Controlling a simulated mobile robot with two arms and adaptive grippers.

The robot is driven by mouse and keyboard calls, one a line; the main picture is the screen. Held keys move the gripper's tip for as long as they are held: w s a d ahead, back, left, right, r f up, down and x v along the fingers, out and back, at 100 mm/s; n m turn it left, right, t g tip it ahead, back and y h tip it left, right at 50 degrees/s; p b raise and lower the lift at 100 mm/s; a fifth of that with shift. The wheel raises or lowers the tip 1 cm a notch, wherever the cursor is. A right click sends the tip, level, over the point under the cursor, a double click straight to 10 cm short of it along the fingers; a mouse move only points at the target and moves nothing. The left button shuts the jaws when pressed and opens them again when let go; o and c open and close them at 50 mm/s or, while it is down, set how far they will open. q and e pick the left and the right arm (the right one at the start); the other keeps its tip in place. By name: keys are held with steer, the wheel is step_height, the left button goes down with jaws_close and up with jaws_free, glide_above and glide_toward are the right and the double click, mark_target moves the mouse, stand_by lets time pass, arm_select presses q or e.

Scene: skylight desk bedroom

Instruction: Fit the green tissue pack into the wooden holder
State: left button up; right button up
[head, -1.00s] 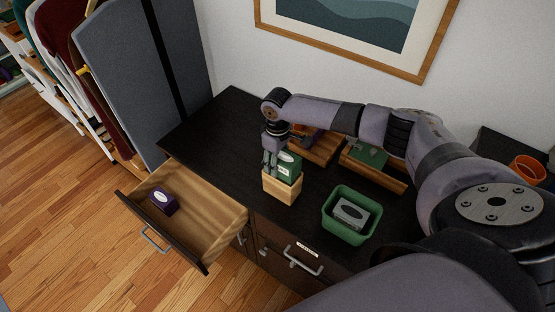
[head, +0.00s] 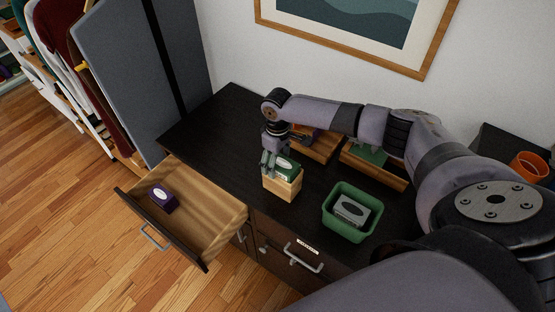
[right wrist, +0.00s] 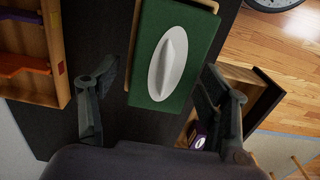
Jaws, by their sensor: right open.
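The green tissue pack (head: 287,167) stands in the wooden holder (head: 283,187) on the dark desk, with its upper part above the rim. In the right wrist view the pack's green top with a white oval (right wrist: 172,62) lies between the spread fingers, and a strip of the holder's rim (right wrist: 205,5) shows behind it. My right gripper (head: 270,168) is open at the pack, pointing down from above; in the right wrist view its fingers (right wrist: 160,98) stand apart from the pack's sides. The holder's inside is hidden. My left gripper is not in view.
A green bin (head: 332,232) with a grey tissue box (head: 351,211) stands to the right. Wooden trays (head: 385,176) lie behind, partly under my arm. An open drawer (head: 215,215) at left holds a purple box (head: 162,199). The desk's left part is clear.

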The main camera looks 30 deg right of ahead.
step_height(320, 180, up, 12)
stand_by(0.7)
stand_by(0.4)
